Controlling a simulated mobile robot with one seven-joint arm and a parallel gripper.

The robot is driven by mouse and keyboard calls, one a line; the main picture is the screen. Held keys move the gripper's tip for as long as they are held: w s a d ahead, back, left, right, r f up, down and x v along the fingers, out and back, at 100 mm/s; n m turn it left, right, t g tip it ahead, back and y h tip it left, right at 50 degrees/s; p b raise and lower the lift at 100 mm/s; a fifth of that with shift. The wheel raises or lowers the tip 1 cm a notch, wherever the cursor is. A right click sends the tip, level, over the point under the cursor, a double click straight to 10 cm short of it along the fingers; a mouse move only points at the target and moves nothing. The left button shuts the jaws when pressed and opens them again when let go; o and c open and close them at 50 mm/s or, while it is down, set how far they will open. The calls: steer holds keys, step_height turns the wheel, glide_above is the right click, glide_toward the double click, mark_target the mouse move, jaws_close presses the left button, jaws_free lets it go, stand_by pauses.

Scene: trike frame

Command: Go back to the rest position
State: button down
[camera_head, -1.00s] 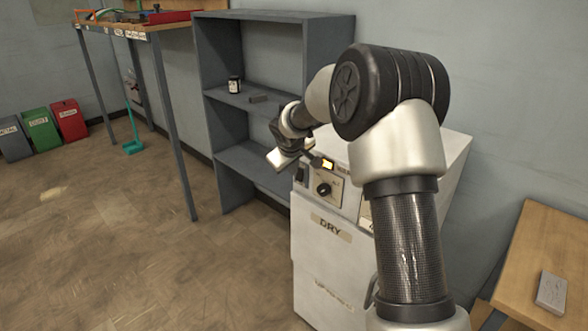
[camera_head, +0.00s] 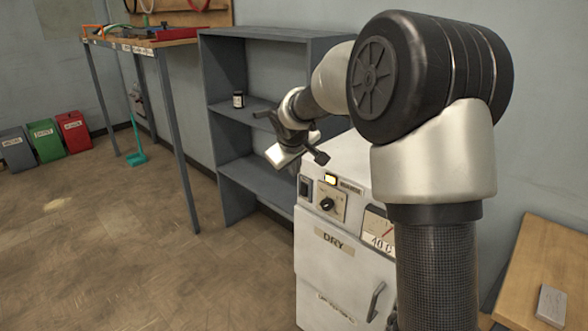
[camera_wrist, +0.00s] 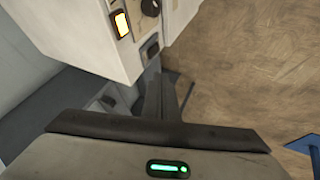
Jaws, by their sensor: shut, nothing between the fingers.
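My gripper (camera_head: 318,157) is raised in front of the grey shelf, by the upper left edge of the white DRY oven (camera_head: 345,232). In the wrist view my gripper (camera_wrist: 167,92) shows its two fingers close together, shut, with nothing seen between them. The oven also shows in the wrist view (camera_wrist: 85,30), at the upper left, with its lit orange switch and a black knob. My arm fills the right middle of the head view and hides part of the oven and wall.
A workbench (camera_head: 160,41) and coloured bins (camera_head: 46,140) stand at the left. A wooden table (camera_head: 535,265) with a grey block (camera_head: 551,304) is at the right. The floor at the left is open.

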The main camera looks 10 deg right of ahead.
steer(key=s+d+r+m, duration=0.1)
steer(key=s+r, duration=0.3)
steer(key=s, duration=0.5)
steer(key=s+d+r+m, duration=0.1)
steer(key=s+r, duration=0.4)
steer(key=s, duration=0.3)
steer(key=s+a+f+m+g+y, duration=0.1)
steer(key=s+m, duration=0.1)
steer(key=s, duration=0.9)
steer(key=s+a+f+m, duration=0.1)
steer(key=s, duration=1)
step_height(320, 180, up, 18)
steer(key=p, duration=1.8)
steer(key=shift+s+a+m+y, duration=0.15)
steer(key=shift+a+m+y, duration=0.05)
steer(key=shift+m+y, duration=0.1)
